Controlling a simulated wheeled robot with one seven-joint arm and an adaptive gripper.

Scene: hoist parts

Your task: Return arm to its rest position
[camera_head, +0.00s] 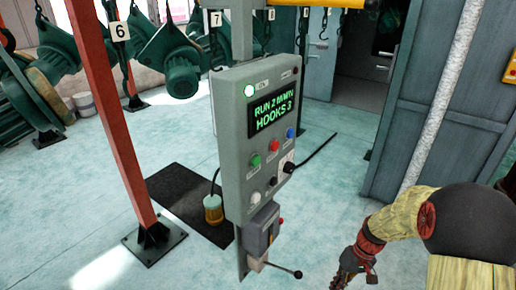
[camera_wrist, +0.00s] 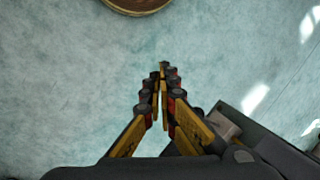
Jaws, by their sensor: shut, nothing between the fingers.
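My arm (camera_head: 400,215) comes in at the lower right of the head view, with its yellow covering and dark round joint. It is bent, and its end hangs down over the pale floor. My gripper (camera_wrist: 162,75) is shut with nothing between its fingers, and its fingertips meet in the wrist view. In the head view the end of my arm is partly cut off by the lower edge. It is to the right of the control panel (camera_head: 234,135) and apart from it. The panel's green screen (camera_head: 272,115) reads "RUN 2 M/MIN HOOKS 3".
A lever (camera_head: 284,270) sticks out low on the panel's post. A red post (camera_head: 115,130) stands at left, with green hanging machine parts (camera_head: 172,55) behind it. A grey cabinet (camera_head: 450,90) is at right. Part of a round brown thing (camera_wrist: 138,4) shows in the wrist view.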

